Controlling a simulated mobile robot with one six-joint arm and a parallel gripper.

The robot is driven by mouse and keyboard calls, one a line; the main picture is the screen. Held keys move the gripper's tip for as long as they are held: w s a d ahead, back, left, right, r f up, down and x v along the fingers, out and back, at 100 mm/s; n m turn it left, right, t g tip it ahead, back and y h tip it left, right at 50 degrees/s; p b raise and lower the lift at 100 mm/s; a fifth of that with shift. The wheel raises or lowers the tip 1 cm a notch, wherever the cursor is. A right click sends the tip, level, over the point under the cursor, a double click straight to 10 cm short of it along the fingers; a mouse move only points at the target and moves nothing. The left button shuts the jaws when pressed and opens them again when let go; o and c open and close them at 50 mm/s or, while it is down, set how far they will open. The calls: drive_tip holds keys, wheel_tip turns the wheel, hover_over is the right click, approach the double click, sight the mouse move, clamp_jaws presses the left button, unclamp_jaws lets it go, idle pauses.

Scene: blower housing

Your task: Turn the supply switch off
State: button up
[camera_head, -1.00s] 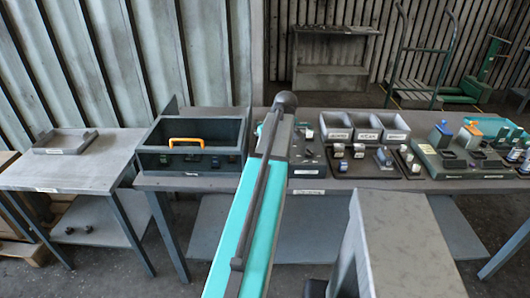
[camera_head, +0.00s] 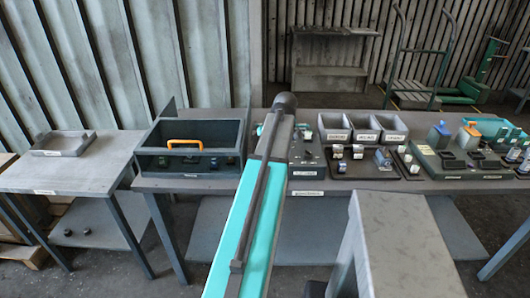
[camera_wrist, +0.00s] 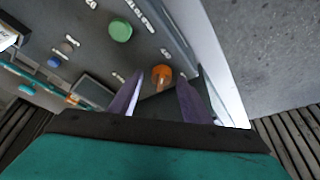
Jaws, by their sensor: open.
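In the wrist view a grey control panel (camera_wrist: 95,45) fills the upper left. An orange knob or switch (camera_wrist: 161,74) stands near the panel's edge, with a small label by it too blurred to read. It may be the supply switch, but I cannot confirm this. My gripper (camera_wrist: 158,84) is open, with one purple-grey finger on each side of the orange part; I cannot tell whether they touch it. In the head view the panel (camera_head: 308,153) shows partly behind my arm, which hides the gripper.
A green button (camera_wrist: 120,30) and a small blue button (camera_wrist: 54,62) sit on the same panel. On the bench, an open box with an orange handle (camera_head: 185,142) stands left of the panel, and grey bins (camera_head: 365,128) stand right of it.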

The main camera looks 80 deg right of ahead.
drive_tip(key=shift+r, duration=0.15)
drive_tip(key=b+v, duration=0.3)
drive_tip(key=v, duration=1)
drive_tip(key=shift+s+r, duration=0.2)
drive_tip(key=shift+s, duration=0.05)
idle(0.5)
